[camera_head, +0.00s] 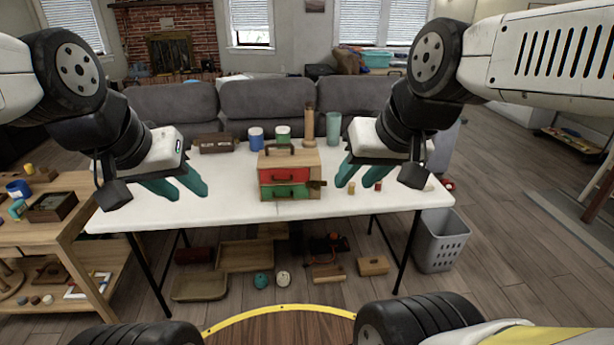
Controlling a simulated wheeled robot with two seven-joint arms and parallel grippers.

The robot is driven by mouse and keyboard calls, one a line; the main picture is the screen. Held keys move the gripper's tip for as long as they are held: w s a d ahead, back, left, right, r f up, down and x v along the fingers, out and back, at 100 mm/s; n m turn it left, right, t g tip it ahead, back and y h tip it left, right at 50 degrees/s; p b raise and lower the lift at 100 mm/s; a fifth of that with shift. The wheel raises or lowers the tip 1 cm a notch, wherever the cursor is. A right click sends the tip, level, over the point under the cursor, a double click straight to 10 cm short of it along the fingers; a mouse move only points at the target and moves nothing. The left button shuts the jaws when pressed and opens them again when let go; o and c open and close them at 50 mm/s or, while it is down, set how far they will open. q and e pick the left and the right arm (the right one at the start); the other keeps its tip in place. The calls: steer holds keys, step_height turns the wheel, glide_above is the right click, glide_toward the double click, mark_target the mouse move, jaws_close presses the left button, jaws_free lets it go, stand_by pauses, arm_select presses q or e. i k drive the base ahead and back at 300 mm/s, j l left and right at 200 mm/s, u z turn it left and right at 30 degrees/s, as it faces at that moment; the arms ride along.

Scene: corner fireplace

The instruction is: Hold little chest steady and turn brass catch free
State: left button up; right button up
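The little chest (276,158) stands upright on the white folding table, near its middle. It has a wooden body, a dark top handle, a red drawer front (284,175) and a green drawer front (285,191). A small dark piece, perhaps the brass catch (317,184), sticks out at its right side; its detail is too small to tell. My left gripper (190,194) is open and empty, left of the chest and apart from it. My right gripper (345,184) is to the right of the chest, apart from it, with its teal fingers spread and nothing between them.
On the white table (225,205) stand a dark box (216,143), a blue jar (256,138), a green-lidded jar (283,134), a wooden cylinder (308,125) and a teal cup (333,129). Small pieces lie under my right gripper. The table's left front is clear. A grey basket (440,243) stands right.

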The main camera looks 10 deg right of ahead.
mark_target(316, 185)
steer(key=z, duration=0.35)
steer(key=i+j+z, duration=0.15)
steer(key=z, duration=0.2)
steer(key=j+z, duration=0.3)
steer(key=i+j+z, duration=0.15)
steer(key=j+z, duration=0.2)
steer(key=i+j+z, duration=0.15)
steer(key=j, duration=0.65)
steer(key=j+z, duration=0.1)
steer(key=j, duration=0.7)
